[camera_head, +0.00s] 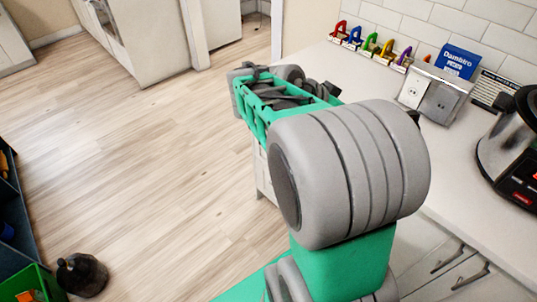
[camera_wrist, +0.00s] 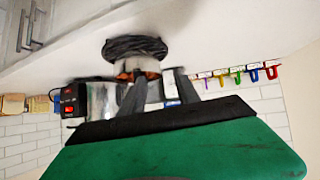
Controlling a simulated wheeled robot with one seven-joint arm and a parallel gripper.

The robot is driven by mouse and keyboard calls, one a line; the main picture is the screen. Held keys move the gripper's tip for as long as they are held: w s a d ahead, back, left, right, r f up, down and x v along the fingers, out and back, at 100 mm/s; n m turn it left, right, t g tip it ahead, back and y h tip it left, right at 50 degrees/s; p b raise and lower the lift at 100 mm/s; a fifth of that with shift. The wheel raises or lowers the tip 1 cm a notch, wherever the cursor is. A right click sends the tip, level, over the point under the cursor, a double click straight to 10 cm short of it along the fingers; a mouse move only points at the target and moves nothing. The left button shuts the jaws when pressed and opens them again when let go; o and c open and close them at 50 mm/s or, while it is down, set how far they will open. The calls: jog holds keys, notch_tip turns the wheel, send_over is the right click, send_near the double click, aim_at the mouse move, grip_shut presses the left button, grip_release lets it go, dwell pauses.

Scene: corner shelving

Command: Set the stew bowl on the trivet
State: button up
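The wrist view is upside down, with the counter at the top. In it, a small pale bowl (camera_wrist: 150,64) shows an orange-brown filling, which I take for the stew. Its base meets or overlaps a dark, ribbed round mat (camera_wrist: 135,47) on the counter, likely the trivet; contact is unclear. My gripper (camera_wrist: 155,75) has its two grey fingers apart, with their tips at the bowl's near side. The left finger overlaps the filling; the right one is beside the rim. Neither bowl nor mat shows in the head view, where my arm blocks part of the counter.
A metal appliance with a black panel and red light (camera_head: 525,185) stands on the counter; it shows beside my fingers in the wrist view (camera_wrist: 72,100). Coloured hooks (camera_head: 370,43), a blue box (camera_head: 457,61) and an outlet unit (camera_head: 432,93) line the tiled wall.

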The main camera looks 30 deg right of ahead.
jog(key=w+a+f+n+t+y, duration=0.2)
jog(key=a+n+y, duration=0.15)
jog(key=a, duration=0.55)
jog(key=w+a+f+n+t+y, duration=0.1)
jog(key=w+a+f+n+y, duration=0.15)
jog(key=a+n, duration=0.4)
jog(key=w+a+f+n+t+y, duration=0.1)
jog(key=a+f+n+t+y, duration=0.15)
jog(key=a, duration=0.75)
jog(key=s+a+f+n+g+y, duration=0.1)
jog(key=s+a+n, duration=0.3)
jog(key=a, duration=0.5)
jog(key=shift+a+f+n+y, duration=0.35)
jog(key=shift+n+y, duration=0.3)
jog(key=shift+n, duration=0.3)
jog(key=shift+r, duration=0.3)
